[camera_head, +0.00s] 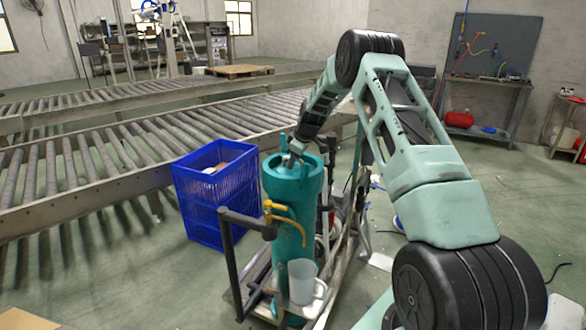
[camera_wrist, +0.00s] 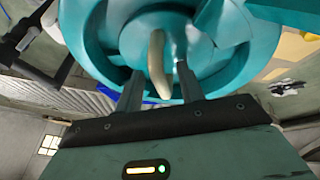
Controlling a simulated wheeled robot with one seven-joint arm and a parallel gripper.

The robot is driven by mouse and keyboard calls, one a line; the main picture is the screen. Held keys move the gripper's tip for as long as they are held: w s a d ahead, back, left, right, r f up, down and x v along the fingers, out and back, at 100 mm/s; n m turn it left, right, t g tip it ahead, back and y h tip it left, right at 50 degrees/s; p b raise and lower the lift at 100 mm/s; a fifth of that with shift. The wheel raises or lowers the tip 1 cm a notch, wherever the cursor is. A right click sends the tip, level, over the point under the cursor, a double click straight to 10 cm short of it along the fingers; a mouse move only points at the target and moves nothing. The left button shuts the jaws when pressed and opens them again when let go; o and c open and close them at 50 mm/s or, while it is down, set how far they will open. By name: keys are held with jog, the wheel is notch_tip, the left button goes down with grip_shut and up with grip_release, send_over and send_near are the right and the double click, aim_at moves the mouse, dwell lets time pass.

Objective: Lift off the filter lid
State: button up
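The teal filter housing (camera_head: 290,215) stands upright on a low cart in the head view. Its round teal lid (camera_head: 309,169) is on top and also fills the upper part of the wrist view (camera_wrist: 118,38). A pale curved handle (camera_wrist: 158,65) sits at the middle of the lid. My gripper (camera_wrist: 161,85) is at the lid with its two dark fingers apart, one on each side of the handle. Gaps show between the handle and both fingers. In the head view my gripper (camera_head: 292,158) is small and partly merges with the lid, so contact is unclear there.
A blue crate (camera_head: 208,195) stands left of the filter. A yellow pipe with a valve (camera_head: 283,213) and a pale jug (camera_head: 302,282) are at the filter's front. Roller conveyors (camera_head: 120,150) run behind. A dark post (camera_head: 229,245) rises at the cart's near left.

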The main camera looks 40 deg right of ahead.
jog(key=shift+f, duration=0.15)
grip_shut()
jog(key=shift+w, duration=0.1)
notch_tip(320, 180, up, 10)
jog(key=shift+r+b, duration=0.1)
jog(key=shift+b, duration=0.95)
